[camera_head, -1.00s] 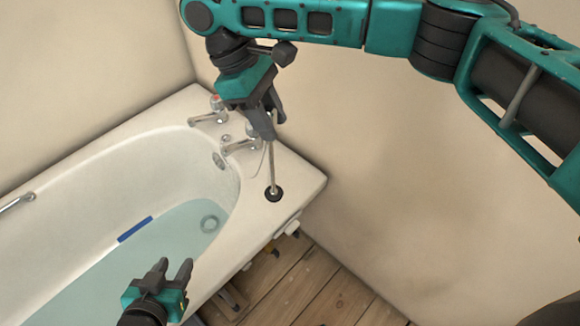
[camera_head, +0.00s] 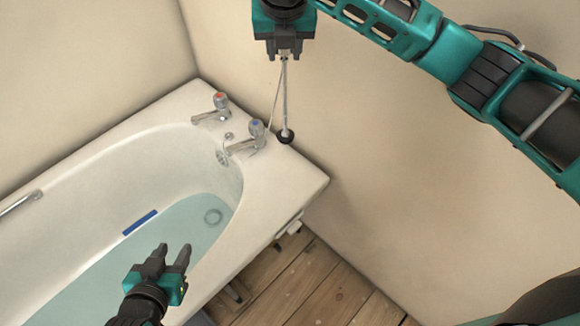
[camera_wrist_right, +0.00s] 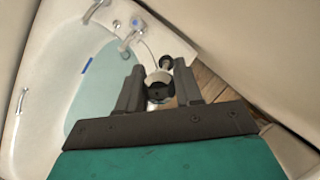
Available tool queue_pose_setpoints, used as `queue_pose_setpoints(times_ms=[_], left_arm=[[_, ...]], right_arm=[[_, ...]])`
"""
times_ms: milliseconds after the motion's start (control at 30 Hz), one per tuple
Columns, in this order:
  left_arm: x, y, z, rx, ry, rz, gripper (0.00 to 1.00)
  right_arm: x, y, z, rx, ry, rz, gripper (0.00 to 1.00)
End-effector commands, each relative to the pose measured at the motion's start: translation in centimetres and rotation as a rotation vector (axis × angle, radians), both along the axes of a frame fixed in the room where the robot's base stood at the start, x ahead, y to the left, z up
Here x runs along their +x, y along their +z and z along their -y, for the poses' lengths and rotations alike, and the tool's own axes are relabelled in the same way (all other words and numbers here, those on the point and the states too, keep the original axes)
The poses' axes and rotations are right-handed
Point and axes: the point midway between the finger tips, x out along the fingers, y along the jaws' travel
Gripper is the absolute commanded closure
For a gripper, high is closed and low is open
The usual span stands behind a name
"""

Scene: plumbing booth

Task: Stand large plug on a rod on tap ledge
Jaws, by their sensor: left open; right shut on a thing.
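The large plug (camera_head: 286,136) is a black disc at the lower end of a thin metal rod (camera_head: 285,95). My right gripper (camera_head: 284,54) is shut on the rod's upper end and holds it nearly upright. The plug appears over the tap ledge (camera_head: 292,165), right of the blue-marked tap (camera_head: 257,130) and close to the wall; I cannot tell whether it touches. In the right wrist view the plug (camera_wrist_right: 166,62) shows beyond the rod's top, between the fingers (camera_wrist_right: 158,85). A thin chain runs near the rod. My left gripper (camera_head: 174,251) is open and empty over the bath.
The red-marked tap (camera_head: 219,103) stands further left on the ledge. The bath (camera_head: 105,165) holds water, with a blue strip (camera_head: 139,223) and a round drain (camera_head: 212,216). A plain wall rises behind the ledge. Wooden floor (camera_head: 300,280) lies to the right.

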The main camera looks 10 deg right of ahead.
Motion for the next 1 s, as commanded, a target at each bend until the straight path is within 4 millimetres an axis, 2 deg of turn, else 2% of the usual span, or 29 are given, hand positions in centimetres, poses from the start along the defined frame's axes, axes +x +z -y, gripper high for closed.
queue_pose_setpoints(times_ms=[100,267,400,467,800,1000], left_arm=[[0.0,0.3,0.0,-0.001,0.001,0.002,0.57],[-0.1,0.4,0.0,0.000,0.002,0.003,0.57],[-0.1,0.2,0.0,0.000,0.002,0.001,0.57],[-0.2,0.1,0.0,0.000,0.001,0.000,0.57],[-0.3,-1.2,0.0,-0.001,0.001,-0.005,0.57],[-0.3,-1.6,0.0,0.000,0.001,-0.006,0.57]], right_arm=[[0.6,0.6,0.7,0.003,0.114,-0.001,1.00],[1.0,1.0,1.2,0.000,0.206,-0.001,1.00],[1.1,0.2,1.4,-0.003,0.235,-0.003,1.00],[1.1,-0.9,1.4,-0.003,0.237,-0.004,1.00],[1.0,-9.9,1.4,-0.002,0.236,-0.006,1.00],[1.1,-13.8,1.4,-0.004,0.237,-0.003,1.00]])
